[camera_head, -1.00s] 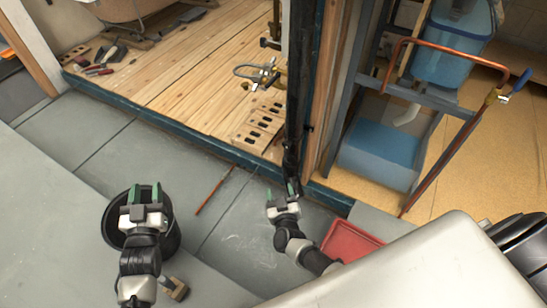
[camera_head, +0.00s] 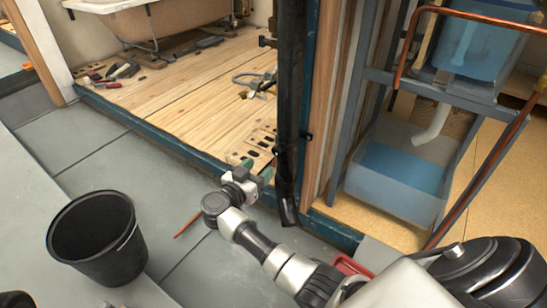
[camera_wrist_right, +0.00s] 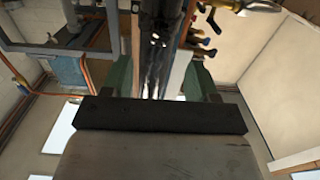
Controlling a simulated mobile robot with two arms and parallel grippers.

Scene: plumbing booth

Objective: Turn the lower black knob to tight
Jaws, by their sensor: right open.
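My right gripper (camera_head: 257,169) reaches in from the lower right in the head view, beside the lower part of a black upright pipe (camera_head: 291,110). In the right wrist view its two green fingers (camera_wrist_right: 158,78) stand apart with nothing gripped, and the black pipe (camera_wrist_right: 160,35) runs up beyond the gap between them. Small valves with dark and yellow handles (camera_wrist_right: 207,38) show at the upper right of that view, beyond the right finger. I cannot tell which of them is the lower black knob. My left gripper is out of view.
A black bucket (camera_head: 97,238) stands on the grey floor at left. The wooden platform (camera_head: 165,75) has a blue-green edge and holds loose tools (camera_head: 118,74). A frame with a blue water tank (camera_head: 400,175) and copper pipes (camera_head: 480,180) stands at right.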

